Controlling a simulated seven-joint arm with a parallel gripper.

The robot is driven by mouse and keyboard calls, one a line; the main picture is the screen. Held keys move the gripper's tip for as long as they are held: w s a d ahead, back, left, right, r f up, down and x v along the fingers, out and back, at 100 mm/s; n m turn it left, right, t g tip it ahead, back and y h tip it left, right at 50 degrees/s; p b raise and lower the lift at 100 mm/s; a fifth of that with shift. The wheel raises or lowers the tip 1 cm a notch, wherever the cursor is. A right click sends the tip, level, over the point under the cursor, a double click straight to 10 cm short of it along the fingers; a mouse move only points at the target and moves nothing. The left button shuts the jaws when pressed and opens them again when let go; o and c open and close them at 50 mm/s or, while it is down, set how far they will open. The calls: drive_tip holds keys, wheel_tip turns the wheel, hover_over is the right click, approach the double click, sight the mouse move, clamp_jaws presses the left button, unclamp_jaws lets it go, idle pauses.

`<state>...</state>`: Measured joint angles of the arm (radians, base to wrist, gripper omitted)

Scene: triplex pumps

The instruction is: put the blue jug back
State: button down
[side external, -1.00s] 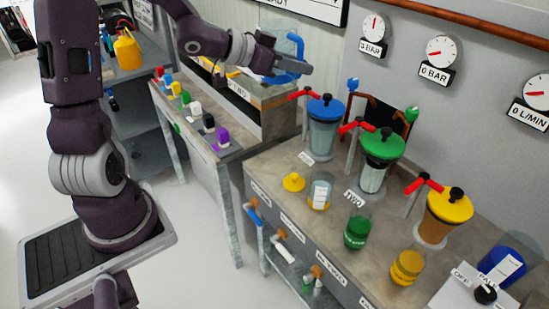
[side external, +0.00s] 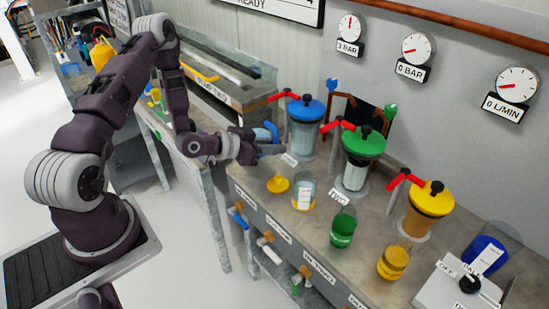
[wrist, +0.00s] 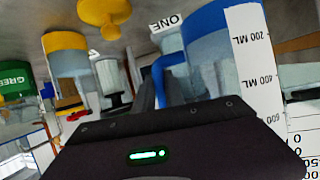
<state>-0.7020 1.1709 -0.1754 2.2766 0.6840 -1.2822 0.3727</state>
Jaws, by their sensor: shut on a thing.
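The blue jug (side external: 266,131) is mostly hidden behind my gripper in the side view, with only some blue showing above the left end of the pump bench. In the wrist view the jug (wrist: 208,45) is clear with a blue rim and a white millilitre scale, and its blue handle is at the jaws. My gripper (side external: 272,150) is shut on the jug, most likely by its handle. It is left of the blue-topped pump (side external: 305,125) and near a small white placard (side external: 289,160). Whether the jug touches the bench cannot be told.
Green (side external: 343,228) and yellow (side external: 393,262) containers stand further right, before the green-topped (side external: 362,150) and yellow-topped (side external: 428,208) pumps. A metal trough (side external: 215,75) lies behind.

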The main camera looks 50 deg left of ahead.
drive_tip(key=shift+f, duration=2.15)
drive_tip(key=c, duration=1.4)
unclamp_jaws()
drive_tip(key=shift+f, duration=0.1)
